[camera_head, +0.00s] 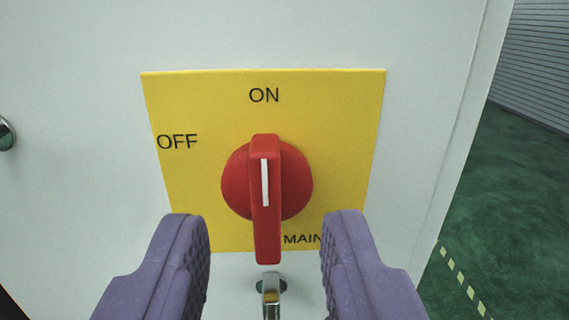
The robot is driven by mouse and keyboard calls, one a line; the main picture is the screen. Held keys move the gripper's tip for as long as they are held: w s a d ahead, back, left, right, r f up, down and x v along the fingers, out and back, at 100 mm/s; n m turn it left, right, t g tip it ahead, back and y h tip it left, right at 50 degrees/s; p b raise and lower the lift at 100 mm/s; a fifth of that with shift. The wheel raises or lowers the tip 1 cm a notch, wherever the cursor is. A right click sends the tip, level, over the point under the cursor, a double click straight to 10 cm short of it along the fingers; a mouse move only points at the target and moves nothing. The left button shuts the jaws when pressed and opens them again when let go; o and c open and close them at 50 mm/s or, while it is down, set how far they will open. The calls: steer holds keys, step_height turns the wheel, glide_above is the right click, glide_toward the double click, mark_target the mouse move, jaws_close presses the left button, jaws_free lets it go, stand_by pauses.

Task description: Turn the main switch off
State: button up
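The main switch (266,190) is a red rotary knob with a raised grip bar and a white line. Its bar stands upright, and the white line points up to ON. It sits on a yellow plate (340,110) with ON at the top, OFF at the left and MAIN, partly hidden, at the lower right. My gripper (265,232) is open, with one purple finger on each side of the knob's lower part. Clear gaps show between the fingers and the bar, and nothing is held.
The plate is on a pale cabinet front (300,35). A metal key-like part (271,291) sticks out below the plate, between my fingers. A round metal fitting (6,134) is at the left edge. Green floor (500,200) with a striped line lies to the right.

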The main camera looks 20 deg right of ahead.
mark_target(254, 193)
steer(key=x, duration=0.4)
jaws_close()
steer(key=shift+a+n, duration=0.1)
steer(key=shift+n, duration=0.2)
steer(key=shift+a+n+b, duration=0.15)
steer(key=shift+n+b, duration=0.2)
steer(key=shift+n, duration=0.65)
steer(key=n, duration=0.3)
steer(key=shift+a+f+n, duration=0.1)
steer(key=shift+a+n, duration=0.1)
steer(key=shift+n, duration=0.1)
steer(key=n, duration=0.5)
steer(key=shift+w+a+f+n+p, duration=0.15)
steer(key=shift+a+f+n+p, duration=0.1)
steer(key=shift+n+p, duration=0.05)
